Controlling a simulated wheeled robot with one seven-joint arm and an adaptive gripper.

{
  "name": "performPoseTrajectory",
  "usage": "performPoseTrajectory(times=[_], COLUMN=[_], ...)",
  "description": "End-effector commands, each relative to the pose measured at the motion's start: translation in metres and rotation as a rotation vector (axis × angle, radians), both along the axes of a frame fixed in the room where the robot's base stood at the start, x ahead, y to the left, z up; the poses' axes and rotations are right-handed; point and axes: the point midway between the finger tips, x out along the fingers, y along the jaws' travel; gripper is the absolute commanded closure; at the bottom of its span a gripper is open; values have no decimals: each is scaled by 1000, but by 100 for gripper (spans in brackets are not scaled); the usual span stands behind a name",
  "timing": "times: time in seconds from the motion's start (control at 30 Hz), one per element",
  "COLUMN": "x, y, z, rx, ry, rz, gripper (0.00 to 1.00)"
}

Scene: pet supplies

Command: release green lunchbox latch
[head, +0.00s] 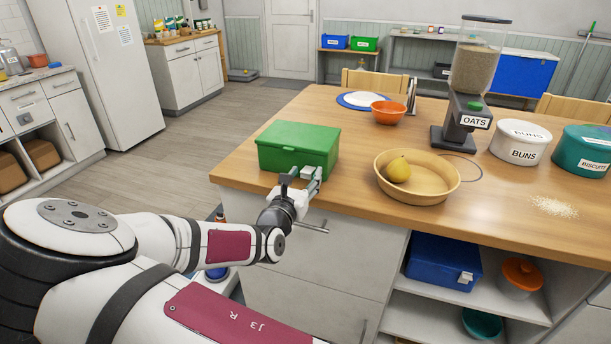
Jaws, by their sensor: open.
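The green lunchbox (299,147) sits with its lid down near the left front edge of the wooden counter. A small light-coloured latch (291,176) shows low on its front face, partly hidden by my gripper. My gripper (301,177) is open at the front of the lunchbox, its fingers close to the latch. I cannot tell whether the fingers touch the latch, or whether the latch is fastened.
A wooden bowl (442,187) with a yellow pear (398,169) stands right of the lunchbox. An oats dispenser (455,127), an orange bowl (388,112) and a buns tub (519,142) are further back. A drawer handle (311,228) juts out below the counter's front edge.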

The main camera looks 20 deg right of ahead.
Motion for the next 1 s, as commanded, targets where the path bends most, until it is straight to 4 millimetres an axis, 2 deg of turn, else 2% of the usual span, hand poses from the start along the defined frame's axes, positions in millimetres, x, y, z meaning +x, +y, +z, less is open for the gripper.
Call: performPoseTrajectory(times=[0.13, 0.43, 0.47, 0.6, 0.67, 1.0], x=[9, 10, 10, 10, 10, 11], y=[-6, -7, -7, -7, -7, -7], z=[0, 0, 0, 0, 0, -6], rx=[-1, -1, -1, -1, -1, -56], ry=[1, 1, 1, 1, 1, -73], rz=[0, 0, 0, 0, 0, 2], gripper=[55, 55, 57, 89, 100, 100])
